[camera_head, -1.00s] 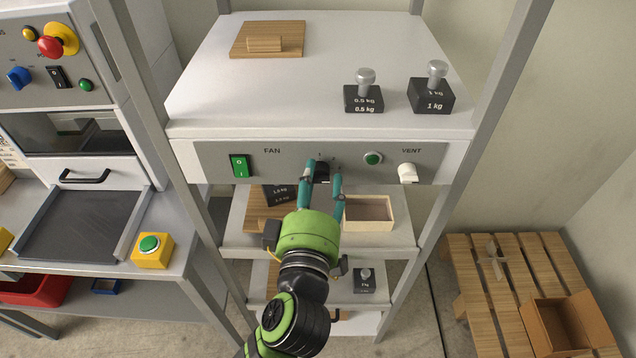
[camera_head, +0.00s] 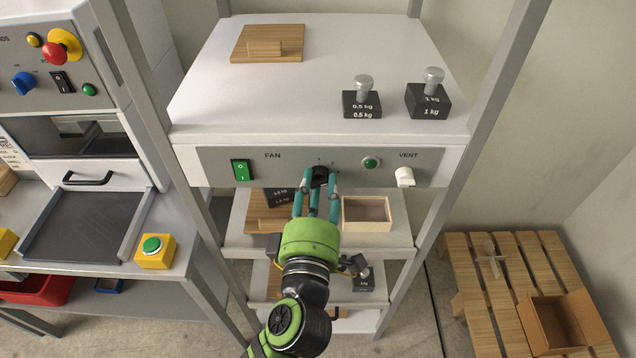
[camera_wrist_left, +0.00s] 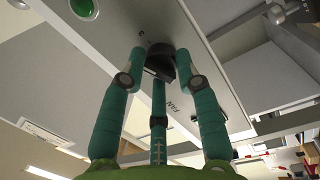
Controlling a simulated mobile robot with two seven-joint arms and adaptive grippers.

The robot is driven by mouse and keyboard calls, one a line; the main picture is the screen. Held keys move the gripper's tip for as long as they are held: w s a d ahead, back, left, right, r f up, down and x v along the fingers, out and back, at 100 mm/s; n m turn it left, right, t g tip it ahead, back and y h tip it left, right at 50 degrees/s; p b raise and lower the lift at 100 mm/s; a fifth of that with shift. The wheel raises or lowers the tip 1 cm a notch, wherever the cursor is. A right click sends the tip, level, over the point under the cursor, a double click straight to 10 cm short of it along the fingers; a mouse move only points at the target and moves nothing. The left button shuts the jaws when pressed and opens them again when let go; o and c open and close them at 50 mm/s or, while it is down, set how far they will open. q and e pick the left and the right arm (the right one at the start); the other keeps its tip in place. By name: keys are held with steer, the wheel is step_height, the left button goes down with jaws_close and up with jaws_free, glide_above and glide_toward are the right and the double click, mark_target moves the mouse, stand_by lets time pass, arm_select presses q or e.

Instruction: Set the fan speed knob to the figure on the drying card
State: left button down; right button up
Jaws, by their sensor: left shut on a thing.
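The black fan speed knob (camera_head: 320,175) sits on the grey front panel of the white cabinet, right of the FAN label. It also shows in the left wrist view (camera_wrist_left: 184,66). My left gripper (camera_head: 317,184) comes up from below, its three teal fingers shut on the knob. The left wrist view shows the fingertips (camera_wrist_left: 160,68) around it. The fingers partly hide the knob, and I cannot read its setting; the small marks above it are too small to read. I cannot make out a drying card. My right gripper is not in view.
On the panel are a green rocker switch (camera_head: 241,170), a green round button (camera_head: 371,162) and a white VENT knob (camera_head: 404,177). Weights (camera_head: 362,101) stand on the cabinet top. Shelves with an open box (camera_head: 366,212) lie below. A pallet (camera_head: 480,290) stands at the right.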

arm_select(q)
steer(key=shift+f+n, duration=0.1)
steer(key=shift+n, duration=2.1)
steer(key=shift+y, duration=0.3)
steer(key=c, duration=0.9)
jaws_free()
steer(key=s, duration=0.8)
steer(key=s+a+f, duration=0.1)
steer(key=s, duration=0.3)
steer(key=shift+w, duration=0.1)
